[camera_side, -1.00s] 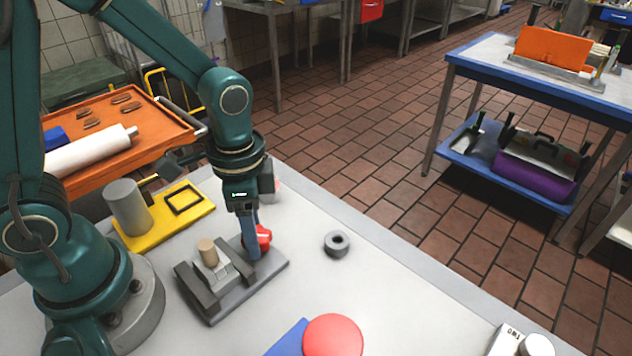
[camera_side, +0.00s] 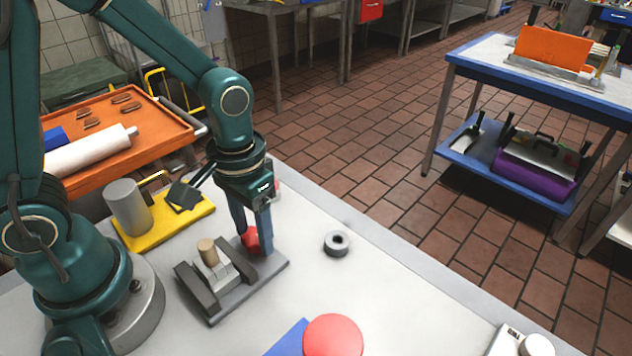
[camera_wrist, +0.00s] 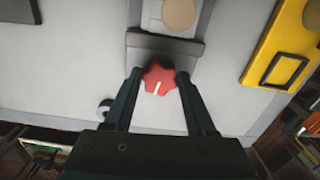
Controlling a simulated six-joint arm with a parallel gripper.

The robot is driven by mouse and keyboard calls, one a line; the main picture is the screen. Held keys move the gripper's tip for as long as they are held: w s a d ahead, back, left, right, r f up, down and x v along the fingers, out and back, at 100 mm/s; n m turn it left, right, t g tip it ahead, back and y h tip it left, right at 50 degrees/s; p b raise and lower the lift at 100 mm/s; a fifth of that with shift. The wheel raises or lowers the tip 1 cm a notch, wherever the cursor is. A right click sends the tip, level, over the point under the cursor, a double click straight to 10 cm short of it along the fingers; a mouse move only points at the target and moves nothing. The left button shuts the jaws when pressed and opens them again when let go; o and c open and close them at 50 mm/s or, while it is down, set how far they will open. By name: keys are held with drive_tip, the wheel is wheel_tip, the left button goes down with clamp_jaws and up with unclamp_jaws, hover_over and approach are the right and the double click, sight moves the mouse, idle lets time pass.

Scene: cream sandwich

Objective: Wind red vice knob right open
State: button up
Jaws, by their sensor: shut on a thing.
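The red vice knob (camera_wrist: 159,78) is lobed with a white mark and sits at the end of the grey vice (camera_side: 232,290). In the side view the knob (camera_side: 251,240) is partly hidden by my fingers. My gripper (camera_wrist: 159,80) points down, its two blue fingers on either side of the knob and shut on it. In the wrist view the white mark points toward the gripper body, slightly left. The vice has two dark jaws, with a pale block and a tan round piece (camera_side: 208,251) between them.
A yellow plate (camera_side: 195,222) with a grey cylinder (camera_side: 129,207) stands left of the vice. A dark grey ring (camera_side: 337,244) lies to the right. A red disc (camera_side: 333,336) and blue piece lie in front. The tabletop between is clear.

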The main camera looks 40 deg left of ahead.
drive_tip(key=n, duration=0.5)
drive_tip(key=shift+d+n, duration=0.1)
drive_tip(key=shift+n, duration=0.2)
drive_tip(key=n, duration=0.4)
drive_tip(key=shift+w+n, duration=0.1)
drive_tip(key=shift+n, duration=0.3)
clamp_jaws()
unclamp_jaws()
drive_tip(key=shift+d, duration=0.1)
drive_tip(key=o, duration=1.1)
drive_tip(key=shift+w+r, duration=0.1)
drive_tip(key=shift+r, duration=3.95)
